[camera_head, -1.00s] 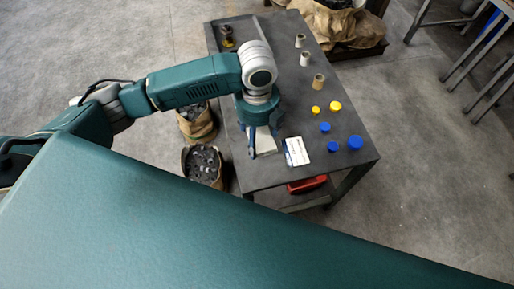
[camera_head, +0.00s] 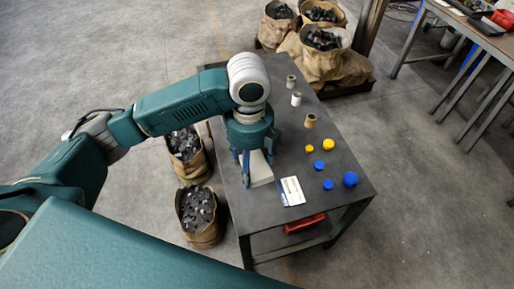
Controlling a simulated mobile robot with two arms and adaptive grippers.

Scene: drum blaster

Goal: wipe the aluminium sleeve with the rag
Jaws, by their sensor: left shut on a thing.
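My left gripper (camera_head: 258,165) points down over the left part of the dark table (camera_head: 330,190). It is shut on a pale, off-white cloth, which looks like the rag (camera_head: 261,174); the gripper partly hides it. Three short hollow sleeves stand upright in a row to the right of my left arm: a greyish-beige one (camera_head: 291,81) at the back, a pale grey one (camera_head: 296,98) in the middle and a tan one (camera_head: 310,120) in front. The pale grey one looks most like aluminium. The gripper is apart from all three. My right gripper is not in view.
A white card (camera_head: 291,191) lies close to the right of the rag. Several yellow and blue caps (camera_head: 350,179) sit on the table's right side. Sacks of dark parts (camera_head: 199,215) stand on the floor left of it. A red item (camera_head: 305,223) is below the tabletop.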

